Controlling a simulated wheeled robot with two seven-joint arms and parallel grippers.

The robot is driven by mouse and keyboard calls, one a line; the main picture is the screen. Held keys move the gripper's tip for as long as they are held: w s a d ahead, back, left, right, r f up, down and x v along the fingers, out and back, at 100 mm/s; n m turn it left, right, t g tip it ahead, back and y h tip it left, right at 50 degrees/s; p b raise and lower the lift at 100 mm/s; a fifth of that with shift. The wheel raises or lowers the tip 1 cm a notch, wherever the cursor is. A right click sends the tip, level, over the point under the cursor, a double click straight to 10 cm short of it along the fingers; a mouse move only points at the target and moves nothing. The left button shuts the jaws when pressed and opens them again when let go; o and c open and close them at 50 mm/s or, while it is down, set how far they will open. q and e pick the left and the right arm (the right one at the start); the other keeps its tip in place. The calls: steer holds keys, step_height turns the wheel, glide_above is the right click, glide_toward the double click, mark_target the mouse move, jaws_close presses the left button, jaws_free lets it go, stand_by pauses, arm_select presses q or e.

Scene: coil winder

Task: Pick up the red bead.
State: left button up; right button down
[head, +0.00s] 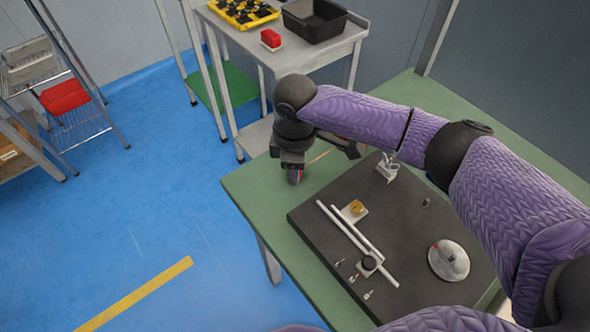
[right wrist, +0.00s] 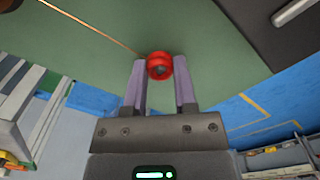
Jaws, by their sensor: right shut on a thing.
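The red bead (right wrist: 159,66) is a small red ring with a dark hole, seen between the fingertips in the right wrist view. My right gripper (right wrist: 160,75) is shut on it, with a finger on each side. In the head view my right gripper (head: 294,176) points down over the left corner of the green table (head: 250,188). The bead is mostly hidden by the gripper there. I cannot tell from these views whether the bead touches the table. My left gripper is in neither view.
A grey side table (head: 290,58) with a black bin (head: 314,20) stands behind. Open blue floor lies left.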

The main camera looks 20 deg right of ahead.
arm_select(q)
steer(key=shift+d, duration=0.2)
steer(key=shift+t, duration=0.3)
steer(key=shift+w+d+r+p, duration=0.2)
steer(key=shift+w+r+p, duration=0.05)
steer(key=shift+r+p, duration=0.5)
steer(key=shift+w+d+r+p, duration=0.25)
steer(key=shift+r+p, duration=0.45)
steer(key=shift+p, duration=0.05)
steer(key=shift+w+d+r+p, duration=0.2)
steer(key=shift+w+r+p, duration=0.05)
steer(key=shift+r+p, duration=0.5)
arm_select(e)
step_height(320, 180, up, 10)
